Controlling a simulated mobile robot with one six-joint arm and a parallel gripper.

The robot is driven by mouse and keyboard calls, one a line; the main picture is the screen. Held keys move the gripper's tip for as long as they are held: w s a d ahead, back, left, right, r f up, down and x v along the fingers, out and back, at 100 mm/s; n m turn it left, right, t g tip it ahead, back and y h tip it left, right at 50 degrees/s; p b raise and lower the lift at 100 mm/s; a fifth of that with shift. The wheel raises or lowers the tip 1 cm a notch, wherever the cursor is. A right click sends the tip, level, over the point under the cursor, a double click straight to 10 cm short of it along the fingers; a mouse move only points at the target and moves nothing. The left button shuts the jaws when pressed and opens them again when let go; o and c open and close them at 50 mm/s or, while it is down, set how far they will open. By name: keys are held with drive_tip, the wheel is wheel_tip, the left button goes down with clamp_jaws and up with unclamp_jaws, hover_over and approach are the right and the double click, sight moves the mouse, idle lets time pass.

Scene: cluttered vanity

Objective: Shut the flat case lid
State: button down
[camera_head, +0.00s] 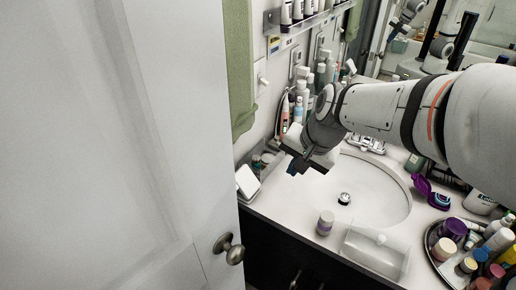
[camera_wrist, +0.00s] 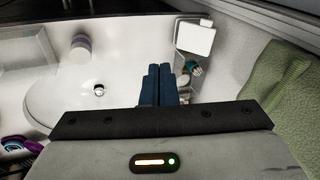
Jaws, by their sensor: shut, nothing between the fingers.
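A small purple case (camera_head: 422,184) stands open on the counter right of the sink in the head view. Its lid is raised at the left, and its lower half shows a teal and dark inside. In the wrist view the purple case (camera_wrist: 14,143) is at the lower left edge, partly cut off. My gripper (camera_head: 297,168) is over the left side of the sink, well apart from the case. Its fingers (camera_wrist: 158,85) are together and empty in the wrist view.
A round tray (camera_head: 430,237) of bottles and jars stands at the right. A clear box (camera_head: 372,254) and a small jar (camera_head: 325,222) are at the counter's front. A white box (camera_head: 247,182) is at the left, near the door (camera_head: 150,150). The sink (camera_head: 370,190) lies between.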

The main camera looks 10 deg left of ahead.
drive_tip(key=w+a+f+m+y+b, duration=0.15)
drive_tip(key=w+a+f, duration=0.25)
drive_tip(key=a, duration=0.5)
drive_tip(key=p, duration=0.2)
approach(240, 181)
drive_tip(key=shift+g, duration=0.3)
drive_tip(key=a+f, duration=0.1)
drive_tip(key=f, duration=0.2)
drive_tip(key=s+a+f, duration=0.1)
drive_tip(key=f, duration=0.1)
drive_tip(key=shift+a, duration=0.4)
drive_tip(key=shift+w+a+f, duration=0.15)
drive_tip(key=shift+a+f, duration=0.25)
drive_tip(key=shift+a, duration=0.05)
drive_tip(key=shift+d, duration=0.2)
drive_tip(key=shift+w+a+r+h+p, duration=0.15)
drive_tip(key=shift+h+p, duration=0.1)
drive_tip(key=shift+p, duration=0.15)
